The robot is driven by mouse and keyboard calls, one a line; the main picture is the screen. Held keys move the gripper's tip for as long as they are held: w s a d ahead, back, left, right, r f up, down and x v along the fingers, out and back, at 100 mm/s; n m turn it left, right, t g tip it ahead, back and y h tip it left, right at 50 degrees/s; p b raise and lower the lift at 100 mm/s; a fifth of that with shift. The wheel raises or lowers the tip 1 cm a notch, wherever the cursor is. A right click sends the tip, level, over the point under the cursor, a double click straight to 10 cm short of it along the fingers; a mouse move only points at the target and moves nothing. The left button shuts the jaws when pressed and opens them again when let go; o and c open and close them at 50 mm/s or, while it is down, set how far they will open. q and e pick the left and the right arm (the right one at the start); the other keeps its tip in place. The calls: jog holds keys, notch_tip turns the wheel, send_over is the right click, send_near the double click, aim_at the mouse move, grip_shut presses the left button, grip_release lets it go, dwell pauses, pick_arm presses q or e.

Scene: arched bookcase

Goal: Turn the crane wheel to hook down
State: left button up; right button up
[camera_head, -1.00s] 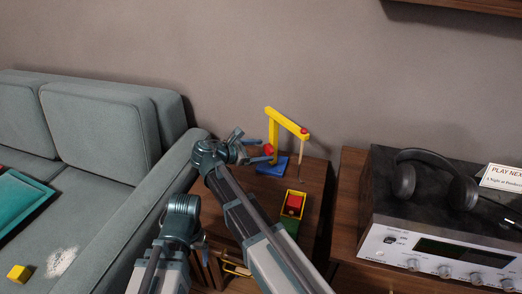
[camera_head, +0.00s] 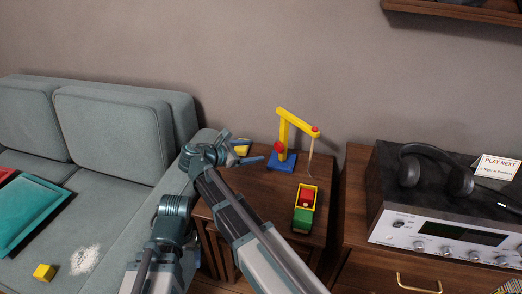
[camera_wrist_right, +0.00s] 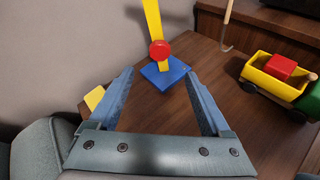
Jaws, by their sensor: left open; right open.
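The toy crane has a yellow post and arm (camera_head: 284,128), a blue base (camera_head: 282,162) and a red wheel (camera_head: 279,146) low on its post. A thin line hangs from the arm's tip, and its hook end (camera_head: 309,174) shows low over the table; it also shows in the right wrist view (camera_wrist_right: 226,46). My right gripper (camera_head: 246,148) is open and empty, left of the wheel and apart from it. In the right wrist view, the wheel (camera_wrist_right: 159,50) is beyond and between the open fingertips (camera_wrist_right: 159,73). My left gripper (camera_head: 193,236) is low beside the couch, its fingers mostly hidden.
A yellow and green toy truck (camera_head: 304,218) with a red block (camera_head: 306,198) stands on the wooden side table (camera_head: 260,190). A yellow object (camera_wrist_right: 94,97) lies near the right gripper. The couch (camera_head: 120,190) is at left; a cabinet with a stereo (camera_head: 440,235) and headphones is at right.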

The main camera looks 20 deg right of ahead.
aim_at(285, 145)
jog(key=f+h+b, duration=0.1)
jog(key=f+b, duration=0.1)
jog(key=b, duration=0.2)
jog(key=d+f+n+h+b, duration=0.1)
jog(key=f+b, duration=0.1)
jog(key=b, duration=0.2)
jog(key=w+f+n+t+h+b, duration=0.1)
jog(key=f+h+b, duration=0.1)
jog(key=b, duration=0.2)
jog(key=shift+d, duration=0.3)
jog(key=shift+r+n+b, duration=0.15)
jog(key=shift+n+b, duration=0.15)
jog(key=shift+n, duration=0.1)
jog(key=shift+d+r, duration=0.1)
jog(key=shift+d, duration=0.05)
jog(key=x, duration=1.3)
jog(key=shift+w+d+r, duration=0.1)
jog(key=shift+d+r, duration=0.1)
jog(key=shift+d, duration=0.1)
grip_shut()
jog(key=shift+m, duration=1.3)
